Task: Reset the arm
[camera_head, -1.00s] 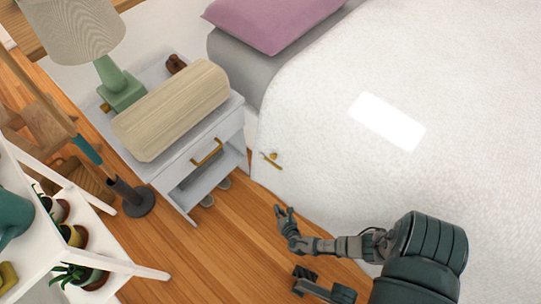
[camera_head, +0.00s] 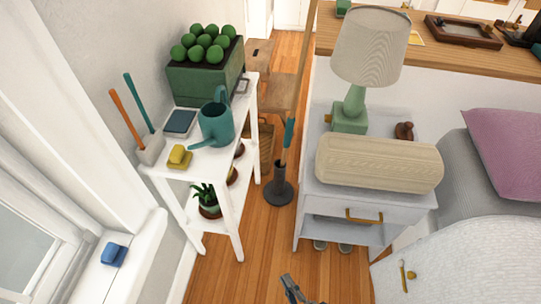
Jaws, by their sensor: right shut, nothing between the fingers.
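My right gripper (camera_head: 291,285) shows at the bottom edge, over the wooden floor. Only its end part is in view; the arm behind it is cut off by the frame. It is shut and empty. It is in front of the white nightstand (camera_head: 312,205), with bare floor showing between them in the picture. My left gripper is not in view.
A bed (camera_head: 450,262) stands at the right. A white shelf (camera_head: 225,215) with a watering can (camera_head: 215,125) and plants stands at the left. A lamp (camera_head: 368,50) and a beige bolster (camera_head: 378,163) are on the nightstand. Open floor (camera_head: 245,275) lies in front.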

